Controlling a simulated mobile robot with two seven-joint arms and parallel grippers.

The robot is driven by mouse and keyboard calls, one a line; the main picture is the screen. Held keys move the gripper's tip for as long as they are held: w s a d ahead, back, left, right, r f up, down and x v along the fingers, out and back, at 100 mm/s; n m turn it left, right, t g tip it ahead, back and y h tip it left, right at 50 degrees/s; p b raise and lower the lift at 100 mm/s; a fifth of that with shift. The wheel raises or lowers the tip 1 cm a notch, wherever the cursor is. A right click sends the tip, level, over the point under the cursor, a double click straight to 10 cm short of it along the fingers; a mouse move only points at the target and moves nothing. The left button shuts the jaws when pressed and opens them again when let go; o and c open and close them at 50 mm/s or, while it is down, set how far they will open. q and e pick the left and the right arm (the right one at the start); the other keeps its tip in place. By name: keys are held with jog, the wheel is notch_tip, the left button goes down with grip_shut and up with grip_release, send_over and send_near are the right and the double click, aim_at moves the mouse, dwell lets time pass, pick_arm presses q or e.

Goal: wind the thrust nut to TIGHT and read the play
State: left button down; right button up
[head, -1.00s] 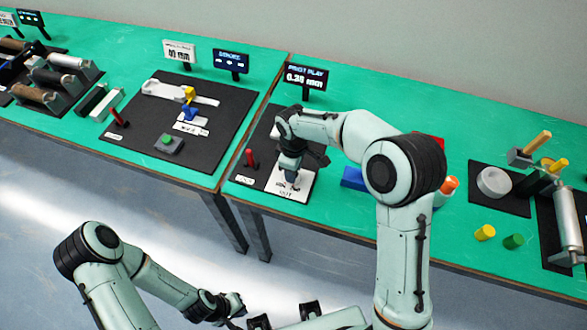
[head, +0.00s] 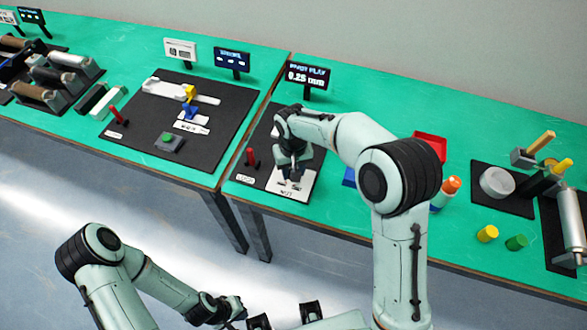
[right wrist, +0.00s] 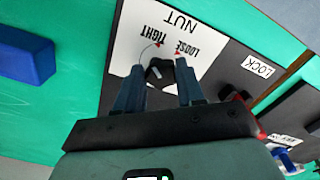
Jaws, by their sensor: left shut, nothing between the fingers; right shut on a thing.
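The thrust nut (right wrist: 160,74) is a small black knob on a white plate (right wrist: 205,22) marked NUT, LOOSE and TIGHT, with a thin arc and small red marks beside it. My right gripper (right wrist: 160,66) is shut on the nut, one finger on each side. In the head view my right gripper (head: 291,172) points down over the plate and mostly hides the nut. The display (head: 306,75) behind reads PIVOT PLAY 0.25 mm. My left gripper (head: 238,312) is shut and empty, low in front of the table.
A red lever (head: 252,157) stands by the LOCK label, left of the plate. A blue block (right wrist: 27,49) lies beside the station. A red tray (head: 430,146), an orange-capped bottle (head: 446,192) and yellow (head: 487,233) and green (head: 516,242) pegs are to the right.

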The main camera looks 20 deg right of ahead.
jog(key=shift+a+m, duration=0.1)
jog(key=shift+m, duration=2)
jog(key=shift+w, duration=0.1)
jog(key=o, duration=1)
jog(key=shift+o, duration=0.2)
jog(key=shift+r, duration=0.1)
pick_arm(q)
jog(key=shift+w+r+p, duration=0.55)
jog(key=shift+r+p, duration=0.15)
jog(key=shift+r, duration=0.2)
pick_arm(e)
notch_tip(320, 180, up, 13)
jog(key=shift+r, duration=0.15)
pick_arm(q)
jog(key=shift+s, duration=0.1)
